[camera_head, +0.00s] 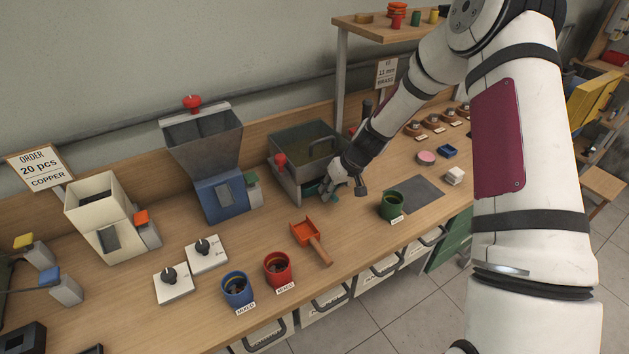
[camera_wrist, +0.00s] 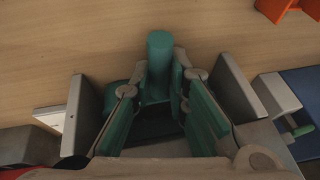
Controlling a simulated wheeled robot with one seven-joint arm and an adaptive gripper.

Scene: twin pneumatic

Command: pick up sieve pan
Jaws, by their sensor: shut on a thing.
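The sieve pan is teal, and its upright-looking handle (camera_wrist: 159,62) shows between my fingertips in the wrist view. A darker part of the pan shows behind and below the fingers, mostly hidden by them. In the head view a bit of the teal pan (camera_head: 311,187) shows at the lower front of the grey clear-walled sieve box (camera_head: 290,183). My gripper (camera_head: 329,192) is in front of that box, low over the bench. In the wrist view my gripper (camera_wrist: 161,85) is shut on the pan's handle, one finger on each side.
A red scoop (camera_head: 306,233) lies in front on the wooden bench. A green cup (camera_head: 392,205) stands to the right beside a grey mat (camera_head: 424,190). Blue (camera_head: 238,290) and red (camera_head: 278,269) cups stand front left. A blue hopper machine (camera_head: 222,195) is left of the box.

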